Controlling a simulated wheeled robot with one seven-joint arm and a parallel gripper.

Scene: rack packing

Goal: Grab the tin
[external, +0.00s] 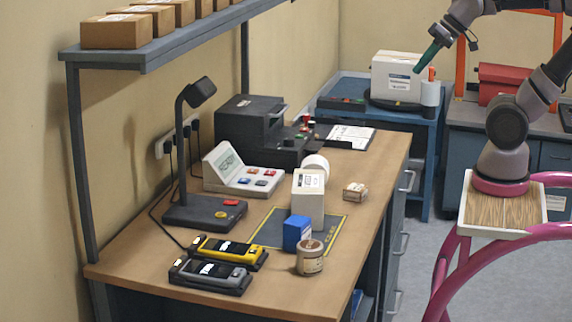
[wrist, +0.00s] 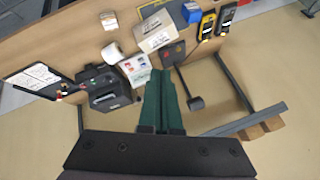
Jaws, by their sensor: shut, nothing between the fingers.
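The tin (external: 310,258) is a small brown cylinder with a pale label. It stands upright near the front edge of the wooden bench (external: 372,182) in the external view, just right of a blue box (external: 297,233). I cannot make out the tin in the wrist view. My gripper (external: 424,62) has green fingers. It is shut and empty, high up and far from the tin, towards the back right in the external view. Its fingers also show in the wrist view (wrist: 161,102).
A white box (external: 308,195) and a paper roll (external: 316,165) stand behind the tin. Yellow and grey handheld devices (external: 228,251) lie left of it. A lamp (external: 198,94) and shelf (external: 160,50) rise over the bench's left side. The bench right of the tin is clear.

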